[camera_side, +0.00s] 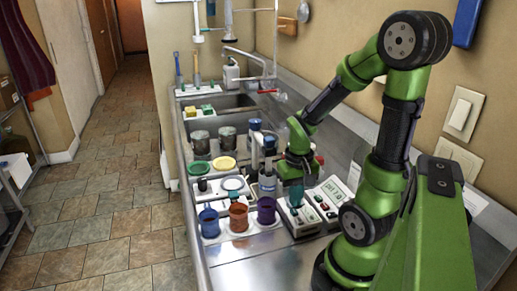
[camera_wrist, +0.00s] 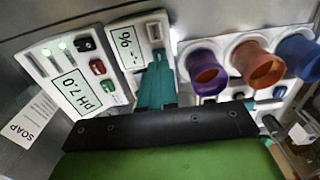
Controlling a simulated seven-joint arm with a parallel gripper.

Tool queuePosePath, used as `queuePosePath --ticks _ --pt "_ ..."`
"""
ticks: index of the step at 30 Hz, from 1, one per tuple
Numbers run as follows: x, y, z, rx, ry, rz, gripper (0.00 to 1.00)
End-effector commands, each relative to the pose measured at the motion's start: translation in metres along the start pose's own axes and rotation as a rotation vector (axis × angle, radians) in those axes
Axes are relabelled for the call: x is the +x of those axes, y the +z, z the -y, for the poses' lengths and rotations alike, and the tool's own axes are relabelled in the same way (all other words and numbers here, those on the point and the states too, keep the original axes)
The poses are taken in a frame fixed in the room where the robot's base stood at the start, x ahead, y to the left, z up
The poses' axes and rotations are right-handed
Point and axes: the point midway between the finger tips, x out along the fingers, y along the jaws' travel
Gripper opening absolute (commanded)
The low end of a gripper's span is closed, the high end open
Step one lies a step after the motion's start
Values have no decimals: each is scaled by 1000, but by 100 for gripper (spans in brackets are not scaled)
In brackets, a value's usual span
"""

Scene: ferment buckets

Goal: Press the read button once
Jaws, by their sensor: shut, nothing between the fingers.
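Two white instruments stand side by side on the steel counter. The pH meter (camera_wrist: 73,80) shows "PH 7.0" and has a red button (camera_wrist: 97,67), a green button (camera_wrist: 107,86), a black switch and lit green lamps; it is at right in the side view (camera_side: 331,194). The second meter (camera_wrist: 128,39) has a grey display with partly hidden characters; it also shows in the side view (camera_side: 303,219). My gripper (camera_side: 294,203) is shut and empty, its teal fingers (camera_wrist: 156,66) pointing down over the second meter, covering part of its face. Contact cannot be told. No button label is readable.
Blue (camera_side: 209,222), orange (camera_side: 238,217) and purple (camera_side: 266,211) buckets stand close left of the second meter. Bottles (camera_side: 267,182) and blue-topped equipment stand behind my gripper. A "SOAP" card (camera_wrist: 26,121) lies beside the pH meter. The counter front is clear.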

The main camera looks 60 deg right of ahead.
Motion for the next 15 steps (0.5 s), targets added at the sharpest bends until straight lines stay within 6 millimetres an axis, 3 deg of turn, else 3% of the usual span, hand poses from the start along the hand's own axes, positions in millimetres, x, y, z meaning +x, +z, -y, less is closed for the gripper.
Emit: queuePosePath --ticks 15 --pt "-43 -1 0 -2 -1 -4 0"
